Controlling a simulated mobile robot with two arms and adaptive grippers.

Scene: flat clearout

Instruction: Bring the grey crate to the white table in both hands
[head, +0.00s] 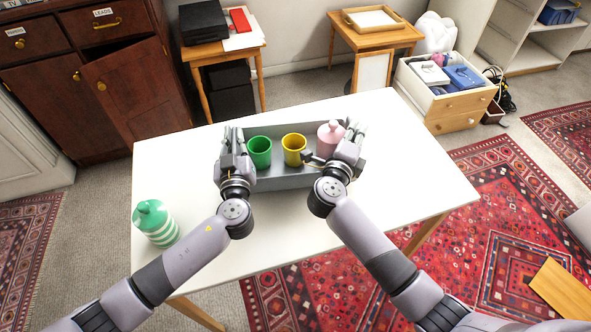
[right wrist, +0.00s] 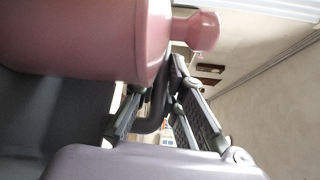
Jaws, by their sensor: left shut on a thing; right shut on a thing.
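The grey crate (head: 285,183) is at the middle of the white table (head: 410,178), over or on its top. It holds a green cup (head: 259,151), a yellow cup (head: 294,148) and a pink lidded jar (head: 329,138). My left gripper (head: 232,142) is shut on the crate's left end. My right gripper (head: 352,138) is shut on its right end, beside the pink jar. In the right wrist view the pink jar (right wrist: 90,35) fills the upper left, close to the fingers (right wrist: 160,115). Whether the crate's bottom touches the table is hard to tell.
A green-and-white striped jar (head: 155,222) stands at the table's left front. The table's right side is bare. Behind are a dark cabinet (head: 130,85), a small wooden table (head: 222,50), another with a tray (head: 373,20), and a full drawer box (head: 445,90).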

